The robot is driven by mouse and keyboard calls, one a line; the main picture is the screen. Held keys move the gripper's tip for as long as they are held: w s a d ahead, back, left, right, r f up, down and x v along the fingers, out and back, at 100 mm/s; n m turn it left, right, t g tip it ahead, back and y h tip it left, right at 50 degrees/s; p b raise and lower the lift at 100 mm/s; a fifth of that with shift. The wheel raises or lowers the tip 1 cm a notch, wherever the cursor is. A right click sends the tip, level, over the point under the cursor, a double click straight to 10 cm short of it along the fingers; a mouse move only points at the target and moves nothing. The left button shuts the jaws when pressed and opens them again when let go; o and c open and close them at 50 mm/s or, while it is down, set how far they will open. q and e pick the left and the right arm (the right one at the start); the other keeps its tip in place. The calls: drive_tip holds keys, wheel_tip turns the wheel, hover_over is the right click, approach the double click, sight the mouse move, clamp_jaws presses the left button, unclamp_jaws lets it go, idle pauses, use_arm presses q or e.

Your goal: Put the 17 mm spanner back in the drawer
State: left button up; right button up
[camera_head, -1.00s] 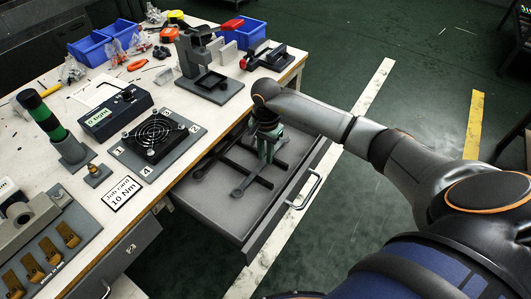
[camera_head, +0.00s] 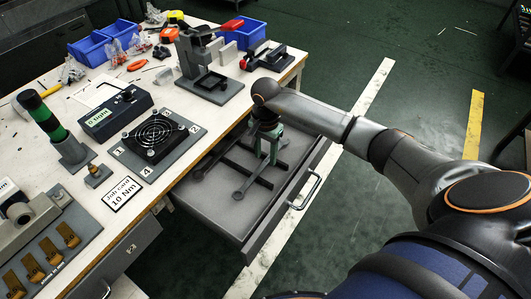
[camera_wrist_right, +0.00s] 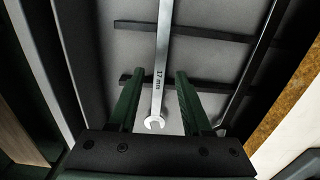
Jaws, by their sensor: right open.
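The 17 mm spanner (camera_wrist_right: 160,74) is silver, with "17 mm" marked on its shank. In the right wrist view it lies across dark rails in the drawer, its open jaw end near my gripper. My right gripper (camera_wrist_right: 158,100) is open, its green fingers on either side of the spanner with gaps between. My left gripper is not in view.
Another dark, long tool (camera_head: 213,160) lies beside the spanner in the drawer. The drawer handle (camera_head: 306,190) sticks out in front. The workbench above holds a fan fixture (camera_head: 155,137), a vice-like stand (camera_head: 208,78) and blue bins (camera_head: 97,45).

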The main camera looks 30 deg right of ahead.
sight(266, 162)
wheel_tip(266, 162, up, 12)
idle(0.3)
